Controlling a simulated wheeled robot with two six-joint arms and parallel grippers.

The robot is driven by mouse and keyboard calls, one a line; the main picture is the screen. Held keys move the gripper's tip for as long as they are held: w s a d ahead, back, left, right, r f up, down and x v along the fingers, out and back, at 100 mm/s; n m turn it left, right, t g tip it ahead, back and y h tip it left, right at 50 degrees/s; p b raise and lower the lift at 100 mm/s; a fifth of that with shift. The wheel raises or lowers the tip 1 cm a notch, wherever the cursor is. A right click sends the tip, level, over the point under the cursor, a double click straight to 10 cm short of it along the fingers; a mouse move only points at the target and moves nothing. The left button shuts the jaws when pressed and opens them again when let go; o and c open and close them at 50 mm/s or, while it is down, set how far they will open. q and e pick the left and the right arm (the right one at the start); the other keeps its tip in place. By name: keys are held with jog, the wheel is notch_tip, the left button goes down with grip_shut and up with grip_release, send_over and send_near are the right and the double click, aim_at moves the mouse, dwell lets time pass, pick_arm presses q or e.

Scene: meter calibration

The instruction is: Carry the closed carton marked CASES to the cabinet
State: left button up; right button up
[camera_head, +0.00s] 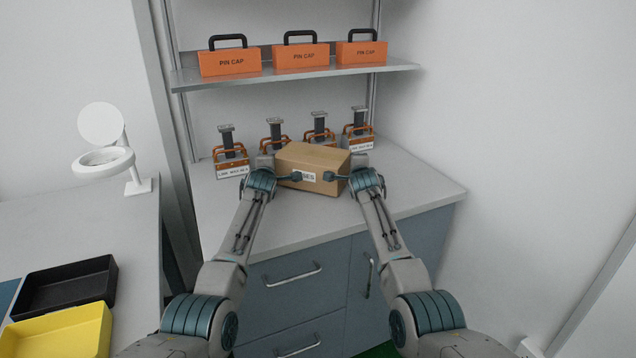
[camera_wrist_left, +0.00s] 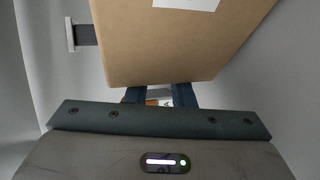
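The closed brown carton (camera_head: 313,158) is over the worktop of the blue-grey cabinet (camera_head: 405,205), between my two grippers. In the left wrist view the carton (camera_wrist_left: 165,45) fills the upper middle and hides my left fingertips; the finger bases stand apart with a gap. The right fingers are too small to read.
Several caddies with orange handles (camera_head: 231,162) stand along the back of the worktop. Orange PIN CAP boxes (camera_head: 230,62) sit on the shelf (camera_head: 400,66) above. A black tray (camera_head: 65,287), a yellow tray (camera_head: 60,335) and a white stand (camera_head: 140,186) are on the left bench. The worktop's front right is clear.

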pick_arm(q)
jog(key=shift+d+f, duration=0.45)
jog(key=shift+d, duration=0.1)
pick_arm(e)
jog(key=shift+a+f, duration=0.4)
jog(key=shift+a, duration=0.2)
pick_arm(q)
jog(key=shift+o, duration=0.2)
jog(key=shift+s+a, duration=0.1)
jog(key=shift+a, duration=0.3)
pick_arm(e)
jog(key=shift+s+d, duration=0.1)
jog(key=shift+d, duration=0.35)
pick_arm(q)
jog(key=o, duration=0.4)
jog(key=shift+a+r, duration=0.1)
jog(key=shift+a, duration=0.15)
pick_arm(e)
jog(key=shift+d+r, duration=0.1)
jog(key=shift+d, duration=0.1)
pick_arm(q)
jog(key=shift+o, duration=0.2)
jog(key=shift+a, duration=0.2)
pick_arm(e)
jog(key=shift+d, duration=0.15)
pick_arm(q)
jog(key=shift+a, duration=0.1)
pick_arm(e)
jog(key=o, duration=0.5)
jog(key=shift+d, duration=0.1)
